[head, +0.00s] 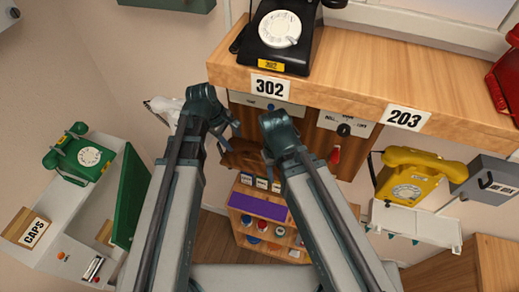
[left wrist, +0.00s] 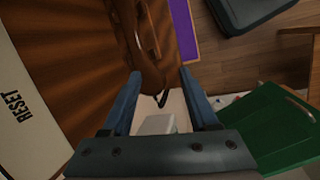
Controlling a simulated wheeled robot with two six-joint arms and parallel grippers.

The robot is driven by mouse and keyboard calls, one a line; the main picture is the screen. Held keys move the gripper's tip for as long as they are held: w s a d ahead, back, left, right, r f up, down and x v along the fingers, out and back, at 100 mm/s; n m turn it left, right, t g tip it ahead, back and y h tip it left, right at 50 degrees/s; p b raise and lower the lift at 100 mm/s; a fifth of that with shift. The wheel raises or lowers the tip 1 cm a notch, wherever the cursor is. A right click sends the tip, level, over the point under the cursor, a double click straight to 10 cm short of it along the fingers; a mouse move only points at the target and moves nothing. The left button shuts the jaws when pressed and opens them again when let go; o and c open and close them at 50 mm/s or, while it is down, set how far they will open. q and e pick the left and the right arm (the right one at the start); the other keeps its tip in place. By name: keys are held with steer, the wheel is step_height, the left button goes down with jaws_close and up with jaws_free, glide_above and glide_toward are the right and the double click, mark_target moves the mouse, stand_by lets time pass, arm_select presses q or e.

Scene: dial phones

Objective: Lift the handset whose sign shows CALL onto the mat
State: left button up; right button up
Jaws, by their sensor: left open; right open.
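A purple mat (head: 258,207) lies on the small wooden shelf unit below the counter; its edge also shows in the left wrist view (left wrist: 184,32). A dark brown object (head: 243,157), perhaps a phone, shows partly between my arms; its brown parts also show in the left wrist view (left wrist: 148,75). I cannot read CALL on any sign. My left gripper (head: 226,126) is open and empty, near the brown object in the head view; its two fingers also show in the left wrist view (left wrist: 163,88). My right gripper (head: 268,153) is open, just right of the brown object.
A black phone (head: 283,38) stands on the counter above sign 302 (head: 271,87). A yellow phone (head: 411,178) is at right below sign 203 (head: 407,118). A red phone (head: 505,80) is far right. A green phone (head: 88,156) is left, near sign CAPS (head: 35,232). A RESET panel (left wrist: 14,115) is close.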

mark_target(258, 148)
arm_select(q)
steer(key=w+d+n, duration=0.1)
steer(key=n, duration=0.1)
steer(key=w+d+r+n+h, duration=0.1)
steer(key=d+n, duration=0.1)
steer(key=n, duration=0.1)
steer(key=shift+w+d, duration=0.25)
steer(key=shift+w, duration=0.15)
steer(key=shift+f, duration=0.15)
steer(key=b+x, duration=0.7)
steer(key=shift+d+f, duration=0.15)
steer(key=shift+f, duration=0.1)
steer(key=shift+w+d+f+b, duration=0.1)
steer(key=shift+d+f+b, duration=0.15)
steer(key=shift+f+b, duration=0.15)
steer(key=b+x, duration=0.5)
steer(key=shift+d+f, duration=0.1)
steer(key=shift+d, duration=0.1)
